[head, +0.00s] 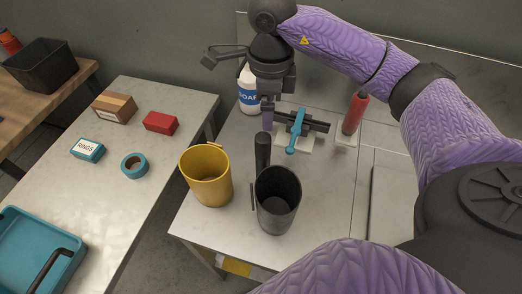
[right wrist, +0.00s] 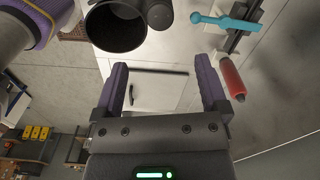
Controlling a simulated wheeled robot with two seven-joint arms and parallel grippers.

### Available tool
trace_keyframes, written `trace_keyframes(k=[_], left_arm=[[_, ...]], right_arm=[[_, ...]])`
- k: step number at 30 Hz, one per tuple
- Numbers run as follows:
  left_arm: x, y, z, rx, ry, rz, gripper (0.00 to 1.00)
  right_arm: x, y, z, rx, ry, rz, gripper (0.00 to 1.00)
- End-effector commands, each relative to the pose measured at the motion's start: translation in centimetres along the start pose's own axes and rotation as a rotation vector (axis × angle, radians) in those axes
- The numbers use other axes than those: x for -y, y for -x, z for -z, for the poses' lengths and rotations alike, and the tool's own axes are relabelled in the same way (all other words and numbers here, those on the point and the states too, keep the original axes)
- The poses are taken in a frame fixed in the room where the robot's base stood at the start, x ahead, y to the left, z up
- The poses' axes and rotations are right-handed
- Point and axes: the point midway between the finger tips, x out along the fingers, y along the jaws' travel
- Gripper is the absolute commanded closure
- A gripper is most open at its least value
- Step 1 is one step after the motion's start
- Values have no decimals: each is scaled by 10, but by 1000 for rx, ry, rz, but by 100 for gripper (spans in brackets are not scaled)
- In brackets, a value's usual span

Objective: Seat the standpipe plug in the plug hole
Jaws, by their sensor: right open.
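A red cylinder (head: 354,113) with a narrow dark tip, perhaps the standpipe plug, stands upright on a small white block (head: 346,139). It also shows in the right wrist view (right wrist: 232,77), right of the fingers. I cannot make out the plug hole for certain. A black fixture (head: 316,125) with a teal lever (head: 296,131) sits on a white plate left of the red cylinder. My right gripper (head: 267,124) points down left of this fixture, apart from the red cylinder. In the right wrist view (right wrist: 163,80) its jaws are open and empty. My left gripper is out of view.
A yellow cup (head: 206,178), a black cup (head: 278,203) and a dark upright cylinder (head: 262,153) stand at the front of the table. A white bottle (head: 248,92) is behind my gripper. A side table (head: 127,204) holds boxes, a teal roll and a tray.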

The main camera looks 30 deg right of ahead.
Motion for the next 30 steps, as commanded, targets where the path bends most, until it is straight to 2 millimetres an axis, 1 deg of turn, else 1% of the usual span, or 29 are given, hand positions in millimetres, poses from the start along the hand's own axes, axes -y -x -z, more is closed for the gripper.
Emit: trace_keyframes(k=[2,3,6,10,14,16,19,24,25,26,27,29,30], left_arm=[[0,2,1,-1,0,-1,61],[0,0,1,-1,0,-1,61],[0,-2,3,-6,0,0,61],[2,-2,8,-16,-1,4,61],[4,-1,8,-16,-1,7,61],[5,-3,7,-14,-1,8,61],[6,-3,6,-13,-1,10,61],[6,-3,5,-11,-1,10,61],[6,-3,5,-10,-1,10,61],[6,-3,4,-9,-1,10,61],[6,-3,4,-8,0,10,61],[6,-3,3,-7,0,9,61],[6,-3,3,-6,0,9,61]], right_arm=[[1,-7,1,-4,-50,-2,7],[1,-16,1,-5,-58,-3,7],[1,-36,1,-5,-57,-3,7],[1,-55,-1,-3,-54,-3,7],[0,-82,-6,-3,-53,-4,7],[0,-94,-5,-3,-53,-3,7],[1,-101,-5,-3,-53,0,7],[1,-101,-6,-2,-52,1,7],[1,-101,-6,-2,-52,1,11],[1,-101,-6,-2,-52,1,17],[1,-101,-6,-2,-52,1,26],[1,-101,-6,-2,-52,1,39],[1,-100,-6,-2,-52,1,47]])
